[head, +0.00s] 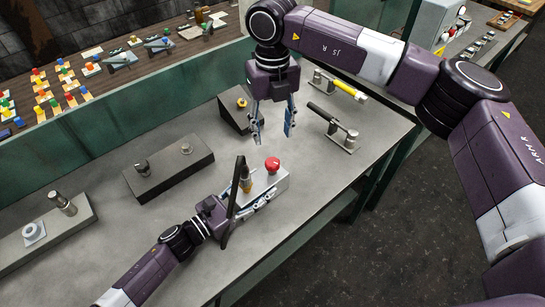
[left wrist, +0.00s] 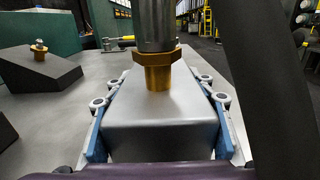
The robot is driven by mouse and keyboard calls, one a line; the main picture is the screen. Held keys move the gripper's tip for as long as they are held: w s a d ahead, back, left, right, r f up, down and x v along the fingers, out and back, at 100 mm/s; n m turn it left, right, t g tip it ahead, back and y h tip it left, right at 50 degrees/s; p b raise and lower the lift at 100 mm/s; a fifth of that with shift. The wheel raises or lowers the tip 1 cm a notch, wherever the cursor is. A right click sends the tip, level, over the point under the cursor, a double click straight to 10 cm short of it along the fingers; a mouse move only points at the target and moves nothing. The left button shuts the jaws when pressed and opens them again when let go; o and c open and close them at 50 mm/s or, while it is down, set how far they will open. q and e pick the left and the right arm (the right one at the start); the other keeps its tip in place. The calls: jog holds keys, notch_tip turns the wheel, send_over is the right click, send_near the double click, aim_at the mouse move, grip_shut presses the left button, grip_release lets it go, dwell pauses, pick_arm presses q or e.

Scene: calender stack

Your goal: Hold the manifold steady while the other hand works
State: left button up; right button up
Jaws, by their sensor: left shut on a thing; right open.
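The manifold (head: 278,184) is a light grey metal block on the bench with a red mushroom knob (head: 273,164) on top. A brass hex fitting (head: 246,184) stands upright on it; in the left wrist view the brass fitting (left wrist: 158,75) carries a metal cylinder (left wrist: 156,25). My left gripper (head: 254,199) is shut on the manifold (left wrist: 155,125), its blue-padded fingers along both sides. A dark bar (head: 235,200) partly hides the gripper. My right gripper (head: 272,134) is open and empty, above the bench beyond the manifold, apart from the red knob.
A dark wedge block (head: 235,116) with a brass fitting sits behind. A long dark block (head: 170,169) with metal posts lies left, another grey block (head: 40,236) at far left. Lever fixtures with yellow (head: 345,90) and black (head: 330,121) handles stand right. The front bench is clear.

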aim_at(273, 161)
notch_tip(273, 161, down, 10)
jog(key=n, duration=2.4)
jog(key=shift+f, duration=0.25)
jog(key=shift+c, duration=0.4)
jog(key=c, duration=1.1)
jog(key=shift+o, duration=0.2)
jog(key=shift+m, duration=0.4)
